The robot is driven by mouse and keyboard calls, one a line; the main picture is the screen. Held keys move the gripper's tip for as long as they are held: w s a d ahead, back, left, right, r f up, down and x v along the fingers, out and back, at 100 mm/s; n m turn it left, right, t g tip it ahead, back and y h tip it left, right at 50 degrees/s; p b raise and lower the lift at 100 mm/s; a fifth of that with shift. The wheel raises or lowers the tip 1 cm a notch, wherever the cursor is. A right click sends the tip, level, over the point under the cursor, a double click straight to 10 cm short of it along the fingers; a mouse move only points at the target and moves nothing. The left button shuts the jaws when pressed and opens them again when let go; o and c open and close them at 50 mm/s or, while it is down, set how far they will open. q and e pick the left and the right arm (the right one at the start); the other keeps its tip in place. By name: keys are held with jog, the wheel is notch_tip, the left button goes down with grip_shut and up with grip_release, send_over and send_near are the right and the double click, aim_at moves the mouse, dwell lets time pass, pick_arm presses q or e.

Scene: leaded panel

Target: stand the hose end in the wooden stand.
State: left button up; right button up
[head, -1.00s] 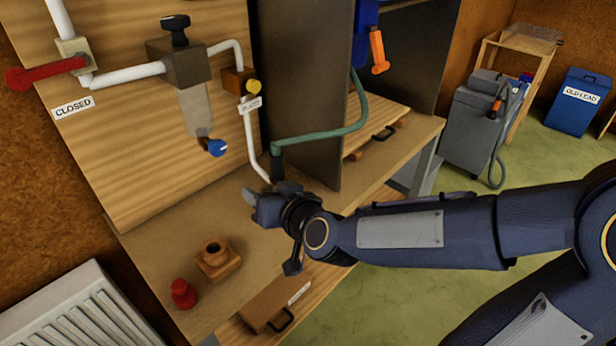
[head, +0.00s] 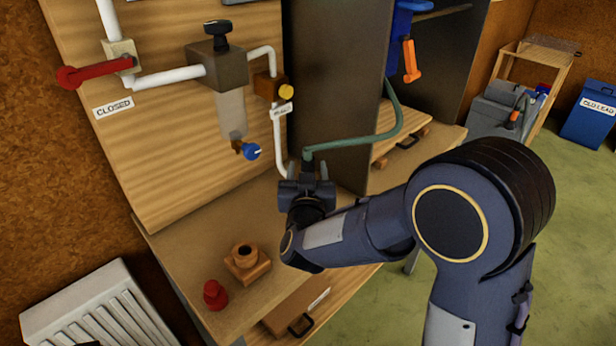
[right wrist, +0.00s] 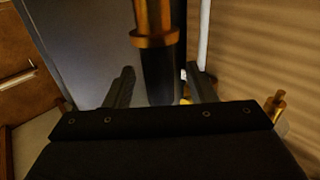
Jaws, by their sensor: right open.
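The green hose (head: 355,142) comes down past the dark upright panel and ends in a dark end piece (head: 308,160). My right gripper (head: 306,176) is at this hose end, with its fingers pointing toward it. In the right wrist view the open fingers of my right gripper (right wrist: 161,80) stand on either side of the hose end (right wrist: 157,75), which shows a brass-coloured collar above a dark part. Gaps show beside it. The wooden stand (head: 247,268) sits on the bench, left of and nearer than the gripper, with a round opening on top. My left gripper is not in view.
A red cap-like piece (head: 215,295) stands beside the stand. White pipe (head: 279,140), a blue knob (head: 251,152) and a red lever (head: 85,74) are on the wooden backboard. The dark panel (head: 335,90) rises behind my right gripper. The bench (head: 195,235) around the stand is mostly clear.

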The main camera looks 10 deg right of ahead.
jog(key=shift+w+d, duration=0.15)
jog(key=shift+w, duration=0.35)
grip_shut()
jog(key=shift+r, duration=0.1)
